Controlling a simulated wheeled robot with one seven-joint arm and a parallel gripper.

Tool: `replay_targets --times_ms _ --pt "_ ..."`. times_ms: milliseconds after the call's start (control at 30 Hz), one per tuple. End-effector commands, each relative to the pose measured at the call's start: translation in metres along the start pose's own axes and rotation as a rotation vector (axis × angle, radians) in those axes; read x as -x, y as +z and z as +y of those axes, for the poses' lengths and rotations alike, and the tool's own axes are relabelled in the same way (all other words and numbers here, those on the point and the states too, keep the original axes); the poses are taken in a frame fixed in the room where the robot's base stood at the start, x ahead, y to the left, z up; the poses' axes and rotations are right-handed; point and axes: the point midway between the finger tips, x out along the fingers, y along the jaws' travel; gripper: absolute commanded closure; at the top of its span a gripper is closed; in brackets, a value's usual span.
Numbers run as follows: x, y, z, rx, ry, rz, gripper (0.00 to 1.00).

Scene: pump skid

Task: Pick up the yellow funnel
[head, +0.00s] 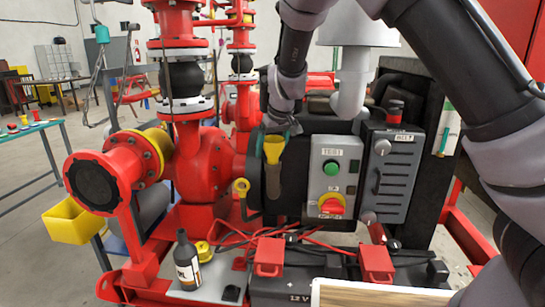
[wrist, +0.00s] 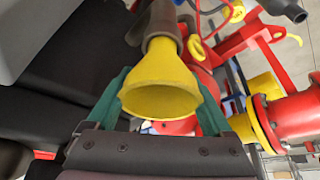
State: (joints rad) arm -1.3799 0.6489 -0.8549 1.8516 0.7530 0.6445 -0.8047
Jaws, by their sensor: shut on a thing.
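The yellow funnel (head: 273,150) is at the middle of the head view, in front of the dark motor body. It also shows in the wrist view (wrist: 160,82), wide mouth toward the camera. Its narrow end goes into a brown-grey tubular holder (head: 273,178), which also shows in the wrist view (wrist: 164,22). My gripper (head: 275,134) is at the funnel's upper part. In the wrist view its teal fingers (wrist: 160,100) are on either side of the cone, shut on it. The funnel's spout is hidden in the holder.
A grey control box (head: 331,175) with a green button and red knob is just right of the funnel. A red pump (head: 200,160) stands left. Below are a dark bottle (head: 187,262), a battery with red clamps (head: 269,257) and a yellow bin (head: 72,221).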

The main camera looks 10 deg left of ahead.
Motion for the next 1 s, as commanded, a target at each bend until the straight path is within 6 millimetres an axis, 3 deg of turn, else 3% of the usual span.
replay_targets --times_ms 267,467,1000 --pt "0.009 -0.005 0.0 0.0 -0.001 0.002 0.82" --pt "0.034 -0.016 0.0 0.0 -0.002 0.004 0.82" --pt "0.083 0.1 -0.002 0.002 -0.005 -0.001 0.82"
